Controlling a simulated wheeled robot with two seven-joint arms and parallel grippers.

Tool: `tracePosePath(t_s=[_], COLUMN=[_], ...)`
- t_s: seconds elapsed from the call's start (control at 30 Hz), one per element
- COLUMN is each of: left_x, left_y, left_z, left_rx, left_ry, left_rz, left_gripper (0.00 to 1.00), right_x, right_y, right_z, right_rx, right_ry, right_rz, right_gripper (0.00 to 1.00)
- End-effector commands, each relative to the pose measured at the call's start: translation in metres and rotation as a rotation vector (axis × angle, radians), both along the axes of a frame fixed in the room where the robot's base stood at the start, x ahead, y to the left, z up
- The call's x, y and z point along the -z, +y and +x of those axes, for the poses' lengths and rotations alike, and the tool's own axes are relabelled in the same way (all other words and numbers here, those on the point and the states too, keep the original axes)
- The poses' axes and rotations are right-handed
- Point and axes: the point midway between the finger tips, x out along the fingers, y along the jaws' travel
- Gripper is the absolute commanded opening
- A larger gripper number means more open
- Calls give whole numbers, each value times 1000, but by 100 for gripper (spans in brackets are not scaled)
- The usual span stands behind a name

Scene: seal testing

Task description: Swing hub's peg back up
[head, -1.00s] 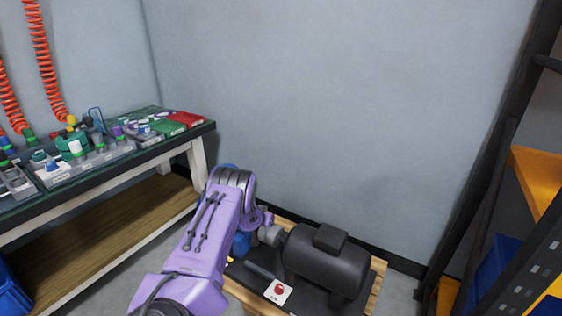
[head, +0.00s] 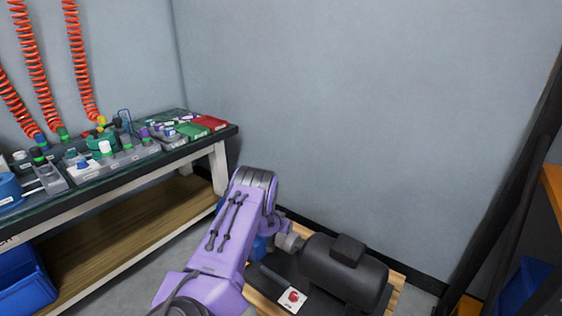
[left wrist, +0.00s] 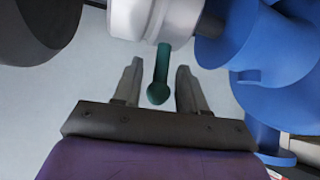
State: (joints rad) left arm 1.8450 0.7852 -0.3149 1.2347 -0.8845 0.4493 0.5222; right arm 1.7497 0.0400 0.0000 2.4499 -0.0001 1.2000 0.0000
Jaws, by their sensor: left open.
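In the left wrist view a pale grey-white hub (left wrist: 157,20) is at the top. A dark green peg (left wrist: 159,75) with a rounded end sticks out of it, down the picture. My left gripper (left wrist: 158,72) is open, with one finger on each side of the peg and a visible gap to each. In the head view the hub (head: 289,242) sits on the shaft between a dark motor (head: 343,272) and a blue housing (head: 261,246). There my purple left arm hides its own gripper and the peg. My right gripper is not in view.
The blue housing (left wrist: 265,55) lies close right of the fingers in the left wrist view. A bench (head: 228,135) with several parts stands at left. A wooden pallet (head: 398,289) carries the motor beside the wall. Dark shelving (head: 500,190) is at right.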

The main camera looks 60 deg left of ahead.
Motion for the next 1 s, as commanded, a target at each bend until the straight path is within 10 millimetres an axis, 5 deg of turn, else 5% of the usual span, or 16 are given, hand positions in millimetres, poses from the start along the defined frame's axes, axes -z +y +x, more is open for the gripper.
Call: tracePosePath(t_s=[0.1,0.37,1.0], left_x=[-30,-60,-61], left_y=[-12,-31,-34], left_z=[-17,-48,-53], left_rx=[-1,1,0], left_ry=[0,0,1], left_rz=[-2,1,1], left_gripper=[42,42,42], right_x=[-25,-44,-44], right_y=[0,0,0], right_z=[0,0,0], right_rx=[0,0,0], right_ry=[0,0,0], right_rz=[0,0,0], right_gripper=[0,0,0])
